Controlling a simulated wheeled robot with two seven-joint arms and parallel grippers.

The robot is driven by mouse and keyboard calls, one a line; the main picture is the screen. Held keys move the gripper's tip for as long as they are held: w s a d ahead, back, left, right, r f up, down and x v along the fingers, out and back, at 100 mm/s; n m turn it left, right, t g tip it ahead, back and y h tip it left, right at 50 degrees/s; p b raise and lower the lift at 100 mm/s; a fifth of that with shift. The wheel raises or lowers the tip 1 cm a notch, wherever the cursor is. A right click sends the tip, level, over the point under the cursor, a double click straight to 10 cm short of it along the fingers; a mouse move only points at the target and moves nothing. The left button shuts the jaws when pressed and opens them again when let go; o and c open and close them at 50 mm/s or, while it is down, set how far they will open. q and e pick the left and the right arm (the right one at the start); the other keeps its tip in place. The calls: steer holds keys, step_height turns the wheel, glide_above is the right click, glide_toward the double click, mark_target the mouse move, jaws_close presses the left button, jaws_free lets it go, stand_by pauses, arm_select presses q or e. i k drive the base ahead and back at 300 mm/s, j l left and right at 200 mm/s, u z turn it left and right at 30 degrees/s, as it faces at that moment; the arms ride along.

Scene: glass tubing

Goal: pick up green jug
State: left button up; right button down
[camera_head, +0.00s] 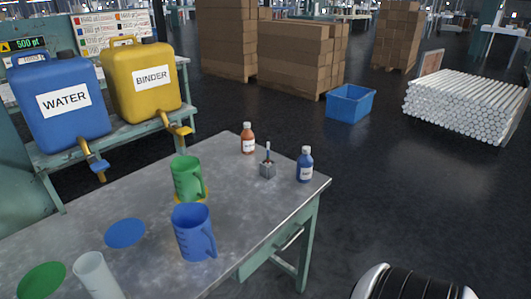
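The green jug (186,178) stands upright on the metal table, on a yellow round mat (179,197) that shows only in part under it. Its handle faces right. A blue jug (192,235) stands upright just in front of it, with its handle to the right, and overlaps its lower edge a little in the head view. Neither of my grippers is in view, and nothing is seen holding the green jug.
On the table (90,215) are a blue mat (125,233), a green mat (41,281), a whitish cylinder (97,274), an orange bottle (248,140), a small grey holder (267,170) and a blue bottle (305,166). WATER (60,115) and BINDER (143,85) containers stand behind.

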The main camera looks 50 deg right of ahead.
mark_target(192, 182)
steer(key=z, duration=1)
